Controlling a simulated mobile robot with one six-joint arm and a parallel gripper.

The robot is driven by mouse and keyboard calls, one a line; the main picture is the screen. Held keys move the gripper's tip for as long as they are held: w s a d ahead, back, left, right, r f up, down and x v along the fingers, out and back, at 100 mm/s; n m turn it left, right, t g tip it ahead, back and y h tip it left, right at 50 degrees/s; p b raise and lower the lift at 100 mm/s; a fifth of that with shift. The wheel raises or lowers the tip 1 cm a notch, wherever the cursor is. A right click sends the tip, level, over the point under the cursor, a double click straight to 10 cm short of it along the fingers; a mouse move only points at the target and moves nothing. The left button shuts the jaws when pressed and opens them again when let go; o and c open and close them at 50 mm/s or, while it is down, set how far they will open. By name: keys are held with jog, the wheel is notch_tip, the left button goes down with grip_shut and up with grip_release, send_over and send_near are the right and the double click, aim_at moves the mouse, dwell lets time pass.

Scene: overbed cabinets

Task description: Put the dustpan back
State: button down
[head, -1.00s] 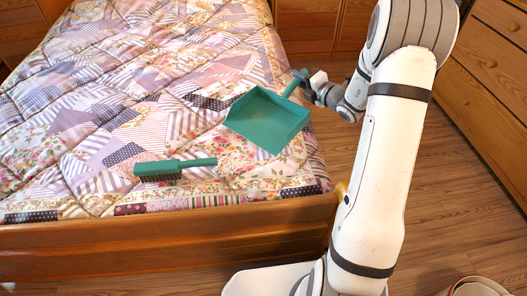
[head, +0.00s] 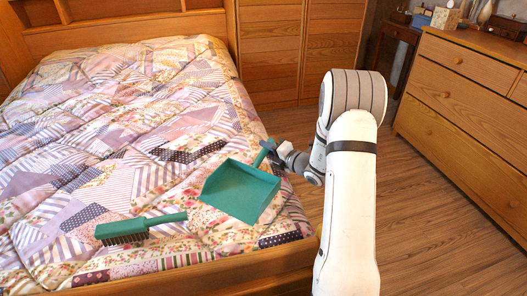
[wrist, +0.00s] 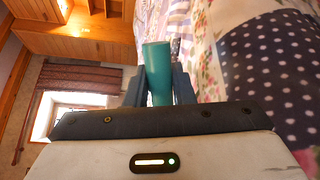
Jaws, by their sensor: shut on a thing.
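The green dustpan (head: 240,191) is at the right side of the bed, its pan toward the foot end and its handle toward the back right. My gripper (head: 268,150) is shut on the dustpan's handle. In the wrist view the green handle (wrist: 158,72) stands between the two fingers (wrist: 159,88). The pan itself is hidden in that view. I cannot tell whether the pan touches the quilt or hangs just above it. A green brush (head: 140,229) with dark bristles lies on the quilt, left of the dustpan.
The bed (head: 110,110) has a patchwork quilt and a wooden footboard (head: 215,276). A wooden dresser (head: 462,100) with small items on top stands at the right. Wooden cabinets (head: 300,50) stand at the back. The wooden floor (head: 430,215) between bed and dresser is clear.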

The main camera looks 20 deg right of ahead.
jog(key=c, duration=1.2)
grip_release()
jog(key=shift+f, duration=0.1)
jog(key=shift+c, duration=0.2)
